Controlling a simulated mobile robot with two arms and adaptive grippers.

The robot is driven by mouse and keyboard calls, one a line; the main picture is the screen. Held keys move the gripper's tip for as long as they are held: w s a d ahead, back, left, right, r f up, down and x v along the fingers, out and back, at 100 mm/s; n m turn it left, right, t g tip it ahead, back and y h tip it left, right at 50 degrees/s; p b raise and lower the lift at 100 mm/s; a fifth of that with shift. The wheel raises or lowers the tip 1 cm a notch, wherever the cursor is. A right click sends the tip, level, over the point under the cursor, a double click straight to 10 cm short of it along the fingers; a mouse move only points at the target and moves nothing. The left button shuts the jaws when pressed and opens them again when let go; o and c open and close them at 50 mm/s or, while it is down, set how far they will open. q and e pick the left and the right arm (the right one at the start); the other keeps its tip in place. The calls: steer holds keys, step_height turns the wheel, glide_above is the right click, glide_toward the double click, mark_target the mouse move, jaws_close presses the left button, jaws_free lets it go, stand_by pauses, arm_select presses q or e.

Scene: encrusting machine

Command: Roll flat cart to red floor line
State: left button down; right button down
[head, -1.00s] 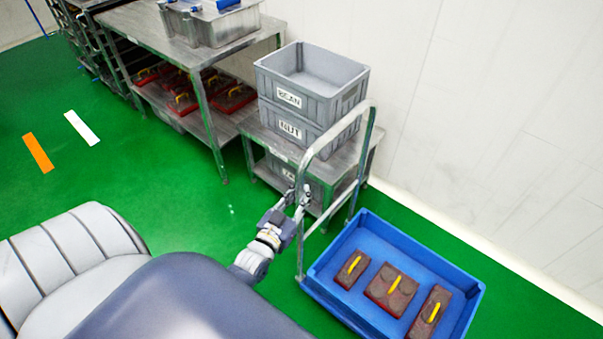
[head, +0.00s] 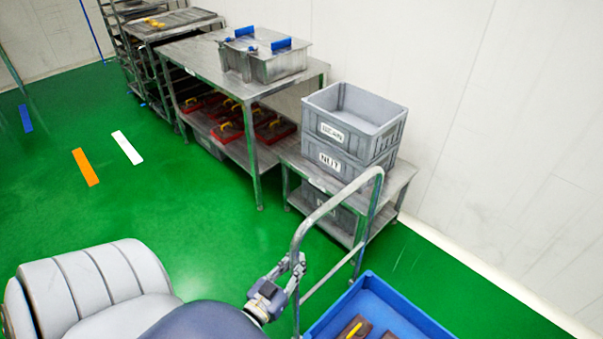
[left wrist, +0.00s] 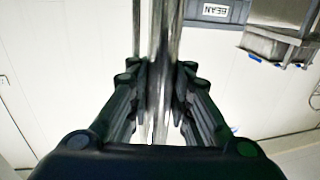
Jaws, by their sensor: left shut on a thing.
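The flat cart has a blue deck (head: 411,316) with a raised rim and a grey metal push handle (head: 338,199), at the bottom right of the head view. My left gripper (head: 298,262) is shut on the near upright of the handle. In the left wrist view the metal bar (left wrist: 160,85) runs between the fingers of the gripper (left wrist: 158,90). Brown blocks with yellow handles (head: 354,328) lie on the deck, partly cut off by the picture's edge. No red floor line shows. My right gripper is not in view.
Grey crates marked BEAN and NUT (head: 352,120) stand on a low metal table (head: 400,176) just behind the cart handle. A taller metal table (head: 207,62) stands left of it. Orange (head: 86,167) and white (head: 127,147) floor marks lie on open green floor at left.

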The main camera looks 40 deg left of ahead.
arm_select(q)
steer(key=shift+s+d, duration=0.2)
steer(key=shift+s, duration=0.05)
steer(key=c, duration=1.4)
jaws_free()
steer(key=shift+c, duration=0.2)
steer(key=s+d, duration=0.1)
steer(key=s, duration=1)
steer(key=shift+s+d, duration=0.2)
steer(key=shift+s, duration=0.2)
